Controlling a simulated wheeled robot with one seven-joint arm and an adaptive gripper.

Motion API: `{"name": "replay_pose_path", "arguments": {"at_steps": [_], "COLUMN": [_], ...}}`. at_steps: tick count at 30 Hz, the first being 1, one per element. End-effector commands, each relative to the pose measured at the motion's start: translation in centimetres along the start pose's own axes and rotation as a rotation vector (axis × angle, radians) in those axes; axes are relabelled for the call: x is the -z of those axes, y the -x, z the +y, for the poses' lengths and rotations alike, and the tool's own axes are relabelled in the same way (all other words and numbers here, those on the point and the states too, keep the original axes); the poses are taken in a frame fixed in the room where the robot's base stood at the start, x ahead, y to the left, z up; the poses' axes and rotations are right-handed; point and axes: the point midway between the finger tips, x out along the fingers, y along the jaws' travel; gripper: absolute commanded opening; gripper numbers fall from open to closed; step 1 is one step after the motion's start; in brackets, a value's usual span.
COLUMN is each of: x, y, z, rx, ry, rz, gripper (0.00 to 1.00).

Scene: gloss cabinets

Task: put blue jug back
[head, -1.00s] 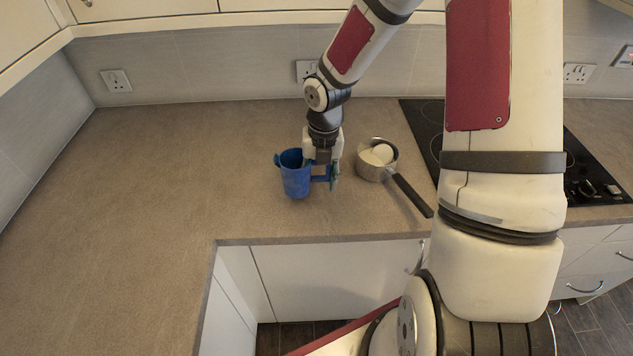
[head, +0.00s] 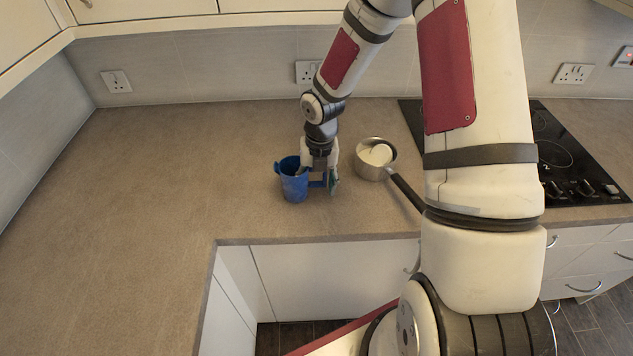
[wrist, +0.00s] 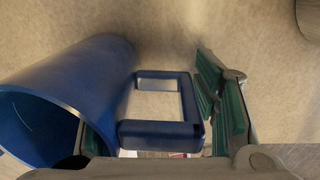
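The blue jug (head: 294,186) stands upright on the worktop (head: 150,190), left of the pan. Its square handle points right, towards my gripper (head: 320,180). In the wrist view the jug (wrist: 50,95) lies at the left with its open rim near the camera, and its handle (wrist: 160,132) is between the fingers of my gripper (wrist: 160,125). The green-padded right finger is just outside the handle. The left finger is partly hidden beside the jug's body. The fingers are apart, with visible gaps to the handle.
A metal pan (head: 375,160) with something white in it stands close right of my gripper, its dark handle pointing towards the front. A black hob (head: 560,150) is farther right. The worktop left of the jug is clear. Wall cupboards (head: 150,8) overhang the back.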

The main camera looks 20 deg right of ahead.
Motion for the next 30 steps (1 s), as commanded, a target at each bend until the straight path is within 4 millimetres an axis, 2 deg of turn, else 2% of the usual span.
{"name": "replay_pose_path", "arguments": {"at_steps": [9, 13, 17, 24, 30], "x": [0.0, -0.1, -0.2, -0.1, -0.1], "y": [0.1, 1.0, 3.0, 8.1, 11.1], "z": [0.0, 0.0, 0.0, -0.1, -0.1], "rx": [0.0, -0.001, -0.001, 0.0, 0.0], "ry": [0.0, -0.001, -0.002, -0.002, -0.002], "rz": [0.0, -0.003, -0.005, -0.005, -0.003], "gripper": [0.63, 0.63, 0.63, 0.63, 0.63]}}
